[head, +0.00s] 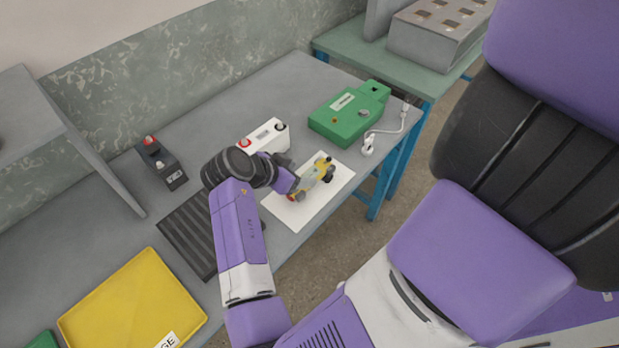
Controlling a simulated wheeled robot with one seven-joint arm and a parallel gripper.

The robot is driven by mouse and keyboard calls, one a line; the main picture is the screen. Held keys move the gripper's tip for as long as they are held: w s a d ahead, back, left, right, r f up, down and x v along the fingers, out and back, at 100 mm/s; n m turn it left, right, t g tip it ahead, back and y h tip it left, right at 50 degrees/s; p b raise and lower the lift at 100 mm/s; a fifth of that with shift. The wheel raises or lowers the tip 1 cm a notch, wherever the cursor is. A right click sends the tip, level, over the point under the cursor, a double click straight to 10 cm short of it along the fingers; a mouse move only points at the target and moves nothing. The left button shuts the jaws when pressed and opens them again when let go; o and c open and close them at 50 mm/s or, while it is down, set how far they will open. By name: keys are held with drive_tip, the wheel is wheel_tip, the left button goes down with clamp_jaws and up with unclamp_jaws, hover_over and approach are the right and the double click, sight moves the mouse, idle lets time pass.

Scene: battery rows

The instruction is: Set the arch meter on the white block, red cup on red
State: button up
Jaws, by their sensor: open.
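The arch meter (320,171) is a small yellow piece with grey parts and a blue-green patch. It lies over the white sheet (338,188), with a red end, seemingly the red cup (291,197), toward the lower left. The white block (267,136) stands behind the sheet, with a red terminal (244,143) on its left and a dark one on its right. My gripper (291,181) is open at the left side of the meter. My wrist hides part of the block's front, and I cannot tell whether the fingers touch the meter.
A black block (162,165) with a red terminal stands at the left back. A green box (345,118) and a white cable (388,131) are at the right. A dark ribbed mat (188,237) and a yellow tray (130,305) lie at front left. The bench's back middle is clear.

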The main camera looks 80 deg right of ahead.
sight(310, 175)
drive_tip(key=x, duration=0.3)
drive_tip(key=p+x, duration=0.1)
drive_tip(key=x, duration=0.1)
drive_tip(key=shift+s+f, duration=0.35)
drive_tip(key=shift+c, duration=0.4)
clamp_jaws()
